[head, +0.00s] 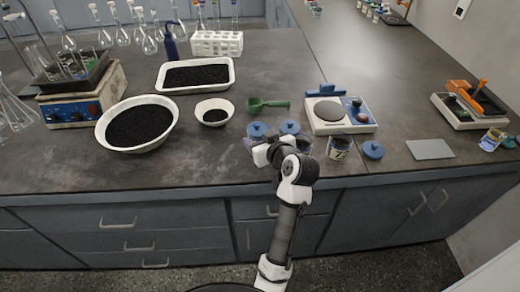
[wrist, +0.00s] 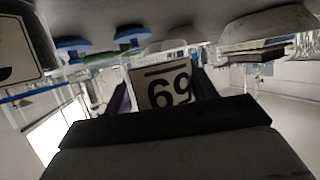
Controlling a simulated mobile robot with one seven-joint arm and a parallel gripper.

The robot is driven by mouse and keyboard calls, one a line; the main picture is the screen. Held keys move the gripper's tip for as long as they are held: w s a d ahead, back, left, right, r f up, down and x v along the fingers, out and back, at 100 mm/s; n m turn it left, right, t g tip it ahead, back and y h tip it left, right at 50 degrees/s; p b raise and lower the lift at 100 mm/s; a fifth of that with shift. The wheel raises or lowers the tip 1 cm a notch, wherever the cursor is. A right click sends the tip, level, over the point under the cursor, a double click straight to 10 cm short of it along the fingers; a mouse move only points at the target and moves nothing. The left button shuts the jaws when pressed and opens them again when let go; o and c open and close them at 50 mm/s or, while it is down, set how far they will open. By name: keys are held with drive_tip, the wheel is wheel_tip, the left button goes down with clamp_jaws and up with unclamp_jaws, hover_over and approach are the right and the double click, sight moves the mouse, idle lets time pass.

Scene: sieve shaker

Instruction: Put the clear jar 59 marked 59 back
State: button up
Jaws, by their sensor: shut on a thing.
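My gripper (head: 262,150) is low at the front edge of the bench, beside the blue-lidded jars. In the wrist view my gripper (wrist: 160,100) is shut on a clear jar (wrist: 162,85) with a white label. The label's dark digits look like 69 or 59 and are partly cut off by the gripper body. In the head view my gripper and arm mostly hide this jar. I cannot tell whether it touches the bench.
Two blue lids (head: 257,130) (head: 289,128) stand close behind my gripper. A dark-filled labelled jar (head: 339,148) and a loose blue lid (head: 373,150) are to the right. Behind are a balance (head: 340,113), a green scoop (head: 268,104) and a white bowl (head: 213,112).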

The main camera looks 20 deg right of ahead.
drive_tip(key=shift+f, duration=2.45)
drive_tip(key=shift+f, duration=0.1)
drive_tip(key=shift+f, duration=0.15)
drive_tip(key=o, duration=1.1)
drive_tip(key=shift+r, duration=0.25)
drive_tip(key=b+v, duration=0.1)
drive_tip(key=v, duration=1.1)
drive_tip(key=shift+b, duration=0.4)
